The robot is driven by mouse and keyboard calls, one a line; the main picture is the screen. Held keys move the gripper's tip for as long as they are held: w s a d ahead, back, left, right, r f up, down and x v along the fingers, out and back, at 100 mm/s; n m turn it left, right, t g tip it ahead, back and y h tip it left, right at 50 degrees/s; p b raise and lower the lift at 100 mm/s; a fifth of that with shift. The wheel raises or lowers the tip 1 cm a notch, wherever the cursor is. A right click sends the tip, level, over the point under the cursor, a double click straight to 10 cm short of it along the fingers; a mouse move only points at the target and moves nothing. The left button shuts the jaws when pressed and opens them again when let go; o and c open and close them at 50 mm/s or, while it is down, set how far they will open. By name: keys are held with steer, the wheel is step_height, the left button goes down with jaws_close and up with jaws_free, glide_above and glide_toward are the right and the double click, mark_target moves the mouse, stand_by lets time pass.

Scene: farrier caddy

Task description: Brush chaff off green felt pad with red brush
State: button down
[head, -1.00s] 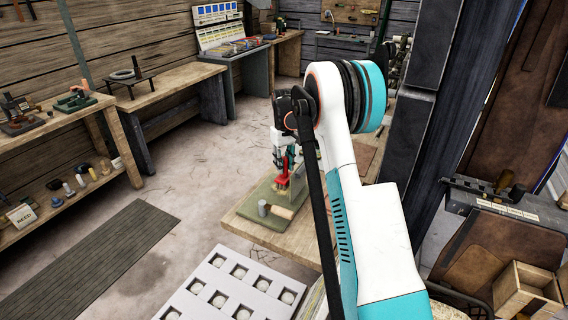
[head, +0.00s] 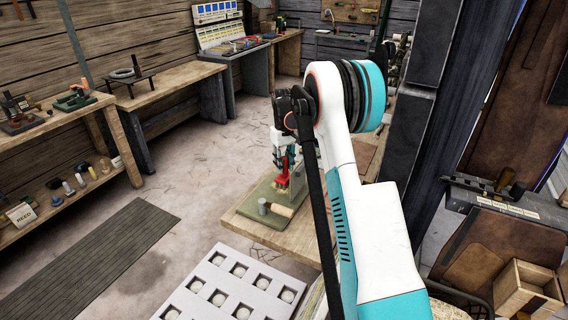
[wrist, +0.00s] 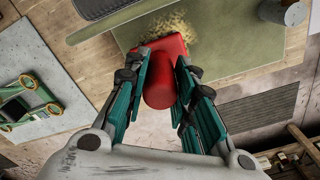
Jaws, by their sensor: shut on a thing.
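My gripper (wrist: 160,90) is shut on the red brush (wrist: 163,52), with a teal finger on each side of its handle. The brush's head is over the edge of the green felt pad (wrist: 245,50), beside a patch of yellowish chaff (wrist: 172,25). I cannot tell whether its bristles touch the pad. In the head view the red brush (head: 283,178) hangs below my gripper (head: 284,160) at the near bench, over the green felt pad (head: 255,222). My arm hides part of the bench to the right.
A grey cylinder (head: 263,206) and a pale wooden piece (head: 283,210) are on the pad's near end. A white tray of round things (head: 228,285) is in front. A grey plate with a green-framed object (wrist: 30,100) lies left in the wrist view. Floor to the left is open.

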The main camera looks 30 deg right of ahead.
steer(key=shift+a+f, duration=0.1)
steer(key=s+a, duration=0.2)
steer(key=a, duration=0.1)
steer(key=shift+a, duration=0.15)
stand_by(0.6)
steer(key=shift+w+d, duration=0.5)
steer(key=shift+d, duration=0.4)
steer(key=shift+w+d, duration=0.5)
steer(key=shift+d, duration=0.4)
steer(key=shift+a, duration=0.15)
steer(key=s+a, duration=0.2)
steer(key=a, duration=0.1)
steer(key=shift+a+b, duration=0.15)
steer(key=shift+b, duration=0.25)
